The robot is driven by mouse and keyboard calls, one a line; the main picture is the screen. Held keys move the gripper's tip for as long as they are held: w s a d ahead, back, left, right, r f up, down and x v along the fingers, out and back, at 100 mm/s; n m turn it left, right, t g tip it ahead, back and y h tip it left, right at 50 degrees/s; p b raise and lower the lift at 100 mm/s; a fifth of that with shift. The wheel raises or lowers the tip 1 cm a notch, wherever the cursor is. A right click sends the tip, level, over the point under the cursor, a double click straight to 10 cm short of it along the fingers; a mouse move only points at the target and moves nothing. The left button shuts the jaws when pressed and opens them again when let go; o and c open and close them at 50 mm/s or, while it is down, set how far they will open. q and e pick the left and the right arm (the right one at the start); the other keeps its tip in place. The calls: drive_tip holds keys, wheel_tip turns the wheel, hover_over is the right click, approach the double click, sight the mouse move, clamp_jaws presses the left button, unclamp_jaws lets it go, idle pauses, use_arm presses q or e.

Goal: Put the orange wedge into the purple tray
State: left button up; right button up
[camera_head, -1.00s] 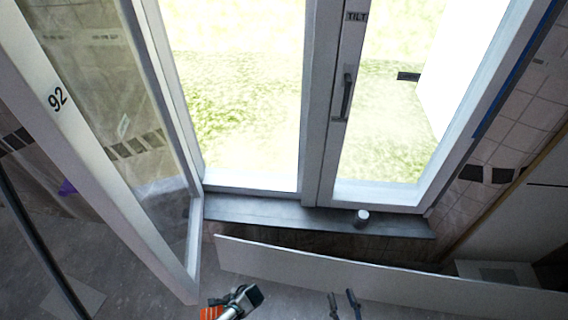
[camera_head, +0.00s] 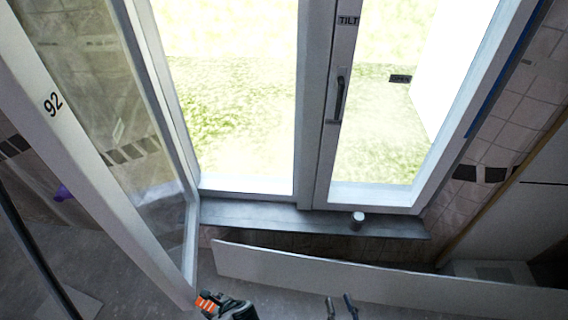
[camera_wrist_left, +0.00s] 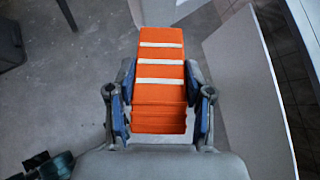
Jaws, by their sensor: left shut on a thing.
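The orange wedge (camera_wrist_left: 160,85), with white stripes, is between the blue-padded fingers of my left gripper (camera_wrist_left: 160,105) in the left wrist view. The fingers are shut on its sides. In the head view the wedge (camera_head: 207,303) shows at the bottom edge, just left of the dark left gripper (camera_head: 228,308). My right gripper (camera_head: 341,307) shows two dark fingers apart, with nothing seen between them.
An open glazed sash marked 92 (camera_head: 75,135) slants across the left. A long pale panel (camera_head: 330,273) stands below the dark sill (camera_head: 290,216), which holds a small cup (camera_head: 357,219). Grey floor (camera_wrist_left: 75,85) is open left of the wedge in the wrist view.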

use_arm(q)
drive_tip(key=w+d+r+m+t+h, duration=0.1)
drive_tip(key=r+m+h, duration=0.3)
drive_tip(key=r, duration=0.8)
drive_tip(key=w+d+r+m+t+h, duration=0.1)
drive_tip(key=d+r+m+t+h, duration=0.2)
drive_tip(key=r+m, duration=0.5)
wheel_tip(320, 180, up, 5)
drive_tip(key=shift+w+d+m+t+h, duration=0.3)
drive_tip(key=shift+t+h, duration=0.2)
drive_tip(key=shift+h, duration=0.1)
drive_tip(key=shift+a, duration=0.15)
